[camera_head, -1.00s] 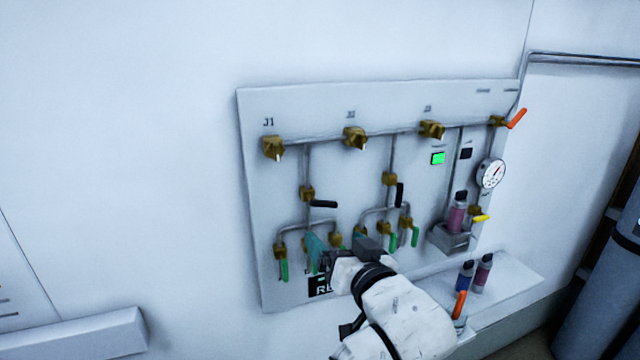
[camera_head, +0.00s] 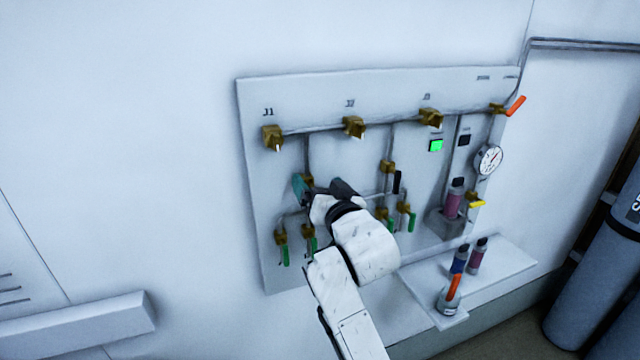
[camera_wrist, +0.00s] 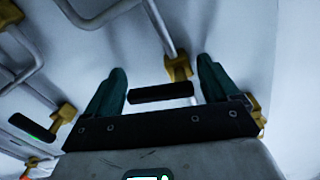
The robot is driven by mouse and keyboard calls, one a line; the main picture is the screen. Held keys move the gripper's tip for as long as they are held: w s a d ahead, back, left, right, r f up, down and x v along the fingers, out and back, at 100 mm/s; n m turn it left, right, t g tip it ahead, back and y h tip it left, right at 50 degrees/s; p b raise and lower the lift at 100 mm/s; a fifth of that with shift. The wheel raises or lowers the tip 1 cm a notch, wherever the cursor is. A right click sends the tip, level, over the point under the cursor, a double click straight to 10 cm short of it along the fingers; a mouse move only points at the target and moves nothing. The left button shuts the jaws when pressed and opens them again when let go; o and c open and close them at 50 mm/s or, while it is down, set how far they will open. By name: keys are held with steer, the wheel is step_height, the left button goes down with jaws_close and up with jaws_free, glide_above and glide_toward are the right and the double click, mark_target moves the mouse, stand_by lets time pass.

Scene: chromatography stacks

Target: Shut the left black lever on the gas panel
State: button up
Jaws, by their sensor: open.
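The gas panel (camera_head: 262,220) hangs on the white wall. In the head view my gripper (camera_head: 314,187) is over its left side and hides the left black lever. In the wrist view that lever (camera_wrist: 160,92) lies crosswise between my two teal fingers, next to its brass valve (camera_wrist: 178,68). The fingers stand apart on either side of the lever, and my gripper (camera_wrist: 161,68) is open. I cannot tell whether a finger touches the lever. The right black lever (camera_head: 397,183) points up and down on its own valve.
Brass regulators (camera_head: 354,127) line the upper pipe. A gauge (camera_head: 488,159), an orange lever (camera_head: 515,105) and a yellow lever (camera_head: 477,204) are at the right. A shelf (camera_head: 510,258) with bottles stands below.

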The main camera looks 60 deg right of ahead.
steer(key=c, duration=1.1)
steer(key=shift+o, duration=0.2)
steer(key=shift+r+n+p, duration=0.2)
steer(key=shift+n+p, duration=0.2)
steer(key=shift+n, duration=0.2)
steer(key=shift+r+n+p, duration=0.1)
steer(key=shift+n+p, duration=0.35)
steer(key=shift+n, duration=0.65)
steer(key=o, duration=1.1)
steer(key=shift+c, duration=0.2)
